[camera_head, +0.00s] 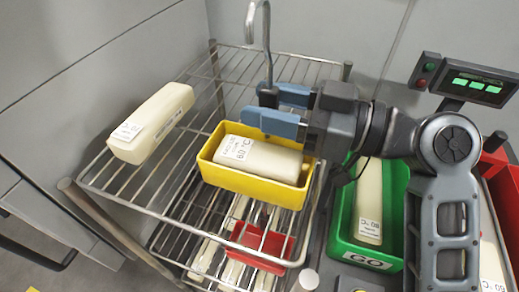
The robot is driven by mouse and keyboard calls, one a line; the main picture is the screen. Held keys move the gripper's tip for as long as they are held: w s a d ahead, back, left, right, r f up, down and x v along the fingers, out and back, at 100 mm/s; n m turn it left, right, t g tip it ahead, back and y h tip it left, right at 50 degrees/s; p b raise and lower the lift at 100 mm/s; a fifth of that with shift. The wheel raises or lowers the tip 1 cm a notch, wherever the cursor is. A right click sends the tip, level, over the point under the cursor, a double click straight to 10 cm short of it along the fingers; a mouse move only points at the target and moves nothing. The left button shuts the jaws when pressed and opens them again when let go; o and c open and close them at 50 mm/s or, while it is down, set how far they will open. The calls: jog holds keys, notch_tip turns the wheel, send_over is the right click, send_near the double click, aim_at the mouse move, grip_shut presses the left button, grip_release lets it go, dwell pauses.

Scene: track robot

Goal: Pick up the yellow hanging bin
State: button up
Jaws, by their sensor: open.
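The yellow bin (237,184) sits on the top wire shelf and holds a cream block (258,157) with a "60 °C" label. A thin grey metal rod with a hooked top (267,40) rises behind the bin. My gripper (264,104) reaches in from the right with its two blue fingers apart, just above the bin's back edge. The rod's lower end is at the fingers; I cannot tell whether they touch it. The fingers and wrist hide part of the bin's back rim and where the rod ends.
Another cream block (150,122) lies on the left of the wire shelf (120,188). A red bin (262,246) and cream blocks are on the shelf below. A green bin (340,236) with a cream block stands at right, near a panel with green lights (478,86). Grey walls stand behind and left.

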jog(key=shift+a, duration=0.15)
grip_shut()
dwell(0.4)
